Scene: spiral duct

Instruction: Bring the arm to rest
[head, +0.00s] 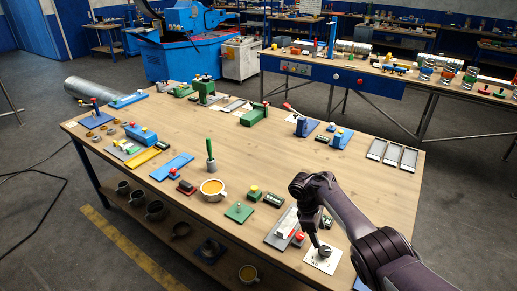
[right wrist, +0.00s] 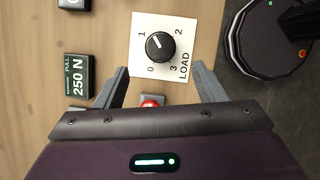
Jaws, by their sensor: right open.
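My right arm comes in from the lower right in the head view, with its dark gripper (head: 316,228) low over the table's front right part. In the right wrist view the gripper (right wrist: 161,82) is open and empty, its two grey fingers apart. A black knob (right wrist: 160,47) on a white LOAD plate (right wrist: 143,77) lies ahead of the fingers, apart from them. The knob's white mark points toward 1. In the head view the plate (head: 322,263) lies just below the gripper, with the knob (head: 324,251) on it. My left gripper is not in view.
The wooden table (head: 300,165) holds many small fixtures. A grey plate with a red button (head: 298,239) is left of the gripper. Bare table lies right of the arm.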

